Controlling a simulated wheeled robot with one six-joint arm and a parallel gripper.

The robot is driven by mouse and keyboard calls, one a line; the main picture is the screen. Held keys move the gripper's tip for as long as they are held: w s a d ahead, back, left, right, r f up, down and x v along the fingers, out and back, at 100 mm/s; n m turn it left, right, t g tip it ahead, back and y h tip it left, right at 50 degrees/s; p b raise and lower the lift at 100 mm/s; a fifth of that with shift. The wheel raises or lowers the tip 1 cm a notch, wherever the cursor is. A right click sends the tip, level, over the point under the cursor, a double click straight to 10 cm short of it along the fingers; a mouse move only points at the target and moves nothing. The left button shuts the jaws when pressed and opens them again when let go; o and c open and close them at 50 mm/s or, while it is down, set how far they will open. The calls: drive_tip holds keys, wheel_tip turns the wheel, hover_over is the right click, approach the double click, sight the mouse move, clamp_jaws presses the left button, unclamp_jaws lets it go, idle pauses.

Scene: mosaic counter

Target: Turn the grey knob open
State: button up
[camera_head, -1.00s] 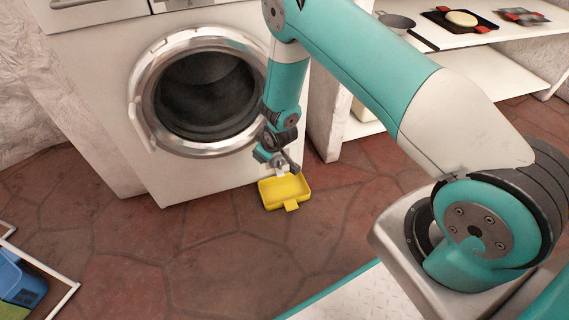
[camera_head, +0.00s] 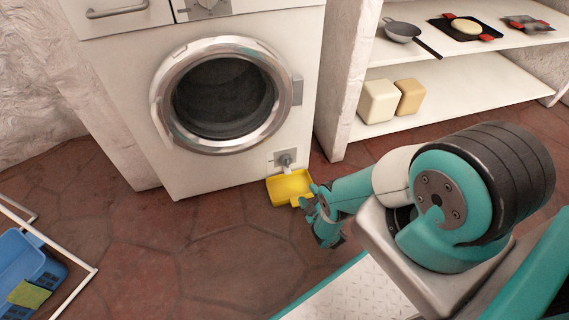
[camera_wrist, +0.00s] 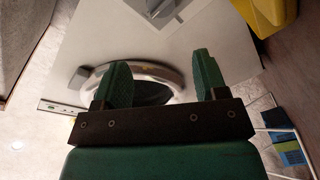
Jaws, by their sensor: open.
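The grey knob (camera_head: 285,160) sits on a small square plate low on the right of the white washing machine's front. A light spout shows just below it, above a yellow tray (camera_head: 288,187) on the floor. My gripper (camera_head: 318,220) is below and to the right of the knob, apart from it, near the tray's right side. In the wrist view my gripper (camera_wrist: 161,82) has its two green fingers spread with nothing between them.
The washing machine's round door (camera_head: 222,95) is shut above and left of the knob. A white shelf (camera_head: 440,105) with pans and two blocks stands on the right. A blue basket (camera_head: 28,262) is at the lower left.

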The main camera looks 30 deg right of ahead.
sight(289, 164)
drive_tip(key=w+b, duration=0.5)
drive_tip(key=w+d+b, duration=0.1)
drive_tip(key=w+b, duration=0.4)
drive_tip(key=b, duration=0.1)
drive_tip(key=w+d+b, duration=0.1)
drive_tip(key=w+b, duration=0.4)
drive_tip(key=w, duration=0.1)
drive_tip(key=shift+f, duration=0.35)
drive_tip(key=shift+w+d+r+b, duration=0.15)
drive_tip(key=shift+w+r+b, duration=0.2)
drive_tip(key=shift+b, duration=0.45)
drive_tip(key=shift+w, duration=0.1)
drive_tip(key=shift+c, duration=0.2)
drive_tip(key=c, duration=0.6)
